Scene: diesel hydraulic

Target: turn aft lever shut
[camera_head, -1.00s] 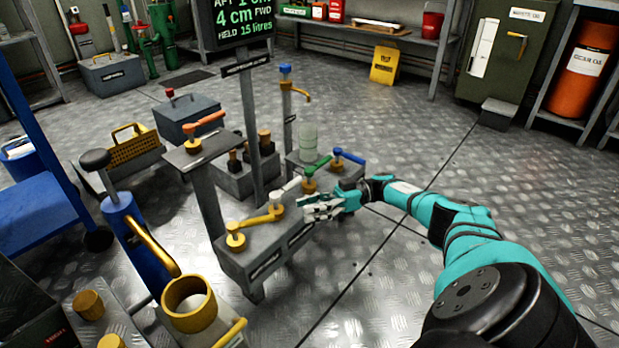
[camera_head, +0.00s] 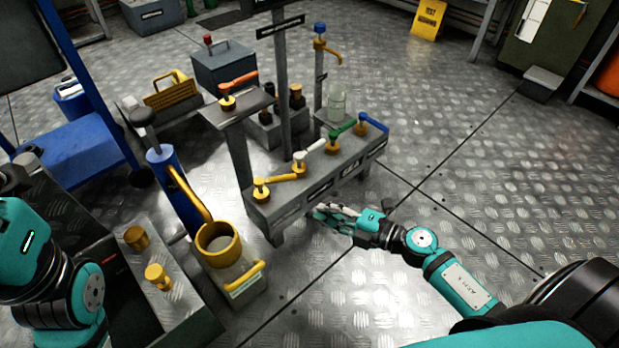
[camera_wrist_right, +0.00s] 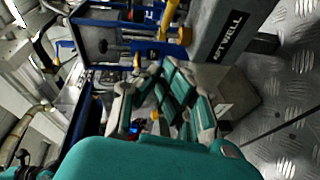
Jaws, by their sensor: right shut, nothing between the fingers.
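A grey valve bank (camera_head: 290,205) carries a row of levers: a yellow lever (camera_head: 280,179), a white lever (camera_head: 312,147), a green lever (camera_head: 343,129) and a blue lever (camera_head: 374,123). The labels on its front are too small to read, so I cannot tell which lever is the aft one. My right gripper (camera_head: 322,212) is shut and empty, low in front of the bank and apart from the levers. Its fingers (camera_wrist_right: 165,100) also show in the right wrist view. Part of my left arm shows at the left edge; its gripper is not in view.
An orange lever (camera_head: 238,82) sits on a separate stand left of the bank. A blue-topped post (camera_head: 320,70) rises behind. The floor to the right is clear.

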